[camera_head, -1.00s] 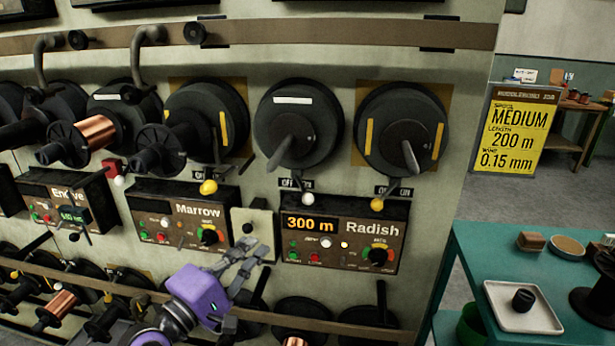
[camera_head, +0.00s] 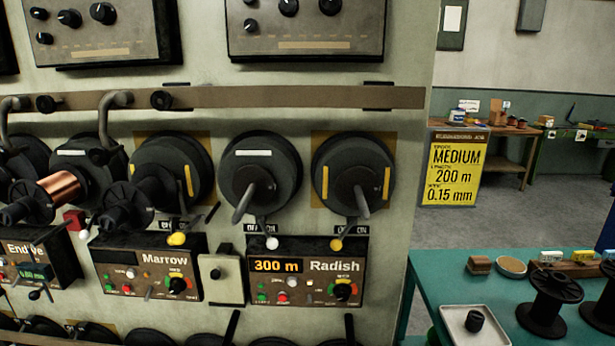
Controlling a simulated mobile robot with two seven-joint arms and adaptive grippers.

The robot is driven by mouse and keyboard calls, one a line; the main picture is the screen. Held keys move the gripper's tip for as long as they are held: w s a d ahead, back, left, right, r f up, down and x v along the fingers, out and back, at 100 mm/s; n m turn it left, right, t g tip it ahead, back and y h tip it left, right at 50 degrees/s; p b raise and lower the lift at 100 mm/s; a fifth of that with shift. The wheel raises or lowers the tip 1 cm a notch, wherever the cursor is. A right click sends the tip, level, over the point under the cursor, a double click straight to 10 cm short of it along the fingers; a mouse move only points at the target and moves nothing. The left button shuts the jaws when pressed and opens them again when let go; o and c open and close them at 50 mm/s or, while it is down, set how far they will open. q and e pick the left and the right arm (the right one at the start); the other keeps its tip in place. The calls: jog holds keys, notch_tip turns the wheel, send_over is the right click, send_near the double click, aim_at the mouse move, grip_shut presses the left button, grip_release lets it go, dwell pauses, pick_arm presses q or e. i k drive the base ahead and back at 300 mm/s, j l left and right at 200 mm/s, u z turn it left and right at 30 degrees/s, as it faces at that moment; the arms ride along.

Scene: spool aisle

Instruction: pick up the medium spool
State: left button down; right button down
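A black empty spool (camera_head: 553,302) stands upright on the teal table (camera_head: 440,275) at the lower right. Another black spool (camera_head: 602,300) stands beside it, cut off by the right edge. A yellow sign (camera_head: 455,170) reads MEDIUM, 200 m, 0.15 mm. On the wall machine, a bare black spool (camera_head: 128,207) sits above the Marrow panel, and a copper-wound spool (camera_head: 60,188) sits left of it. I cannot tell which spool is the medium one. Neither of my grippers shows.
The Radish panel (camera_head: 308,272) shows 300 m, with two grey-handled discs above it. A white tray (camera_head: 472,332) with a small black part lies at the table's front. Small blocks and a round dish (camera_head: 511,266) line its back. Floor shows beyond the table.

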aim_at(541, 317)
jog(key=z, duration=1.5)
jog(key=i+l, duration=0.3)
jog(key=i+z, duration=0.05)
